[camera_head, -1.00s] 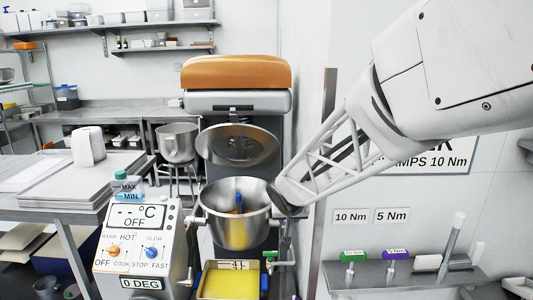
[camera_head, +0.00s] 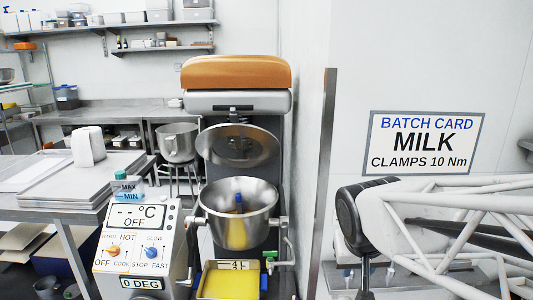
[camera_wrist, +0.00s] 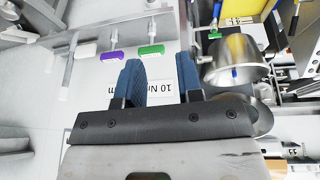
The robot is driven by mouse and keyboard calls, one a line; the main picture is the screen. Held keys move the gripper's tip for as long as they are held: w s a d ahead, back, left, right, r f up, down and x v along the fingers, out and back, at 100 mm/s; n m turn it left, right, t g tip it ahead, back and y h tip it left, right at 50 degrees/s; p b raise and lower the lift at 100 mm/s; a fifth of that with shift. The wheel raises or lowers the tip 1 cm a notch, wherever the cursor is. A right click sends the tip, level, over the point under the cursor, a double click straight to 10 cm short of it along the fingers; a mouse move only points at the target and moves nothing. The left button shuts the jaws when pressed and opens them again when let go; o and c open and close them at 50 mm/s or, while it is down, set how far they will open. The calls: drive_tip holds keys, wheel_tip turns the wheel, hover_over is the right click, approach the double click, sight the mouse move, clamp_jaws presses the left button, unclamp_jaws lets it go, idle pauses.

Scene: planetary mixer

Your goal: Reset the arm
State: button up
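My white lattice arm now lies low at the right of the head view, in front of the tool shelf. My gripper (camera_wrist: 158,78) shows in the wrist view with two dark blue fingers apart and nothing between them. Behind the fingers is the wall with the 10 Nm label (camera_wrist: 168,92), partly covered. The mixer (camera_head: 238,85) stands in the middle of the head view with its steel bowl (camera_head: 238,210), which holds yellow contents and a blue-tipped item. The bowl also shows in the wrist view (camera_wrist: 236,60), to the right of the fingers and apart from them.
A control box (camera_head: 137,240) reads OFF and 0 DEG. A yellow-filled tray (camera_head: 217,283) sits below the bowl. A batch card (camera_head: 425,143) reads MILK, CLAMPS 10 Nm. Green (camera_wrist: 151,50) and purple (camera_wrist: 110,56) tagged tools are on the shelf. A vertical post (camera_head: 326,170) stands right of the mixer.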

drive_tip(key=s+g+y, duration=0.1)
drive_tip(key=s, duration=1)
drive_tip(key=shift+d+f, duration=0.35)
drive_tip(key=shift+d, duration=0.05)
drive_tip(key=shift+w, duration=0.1)
idle(2.0)
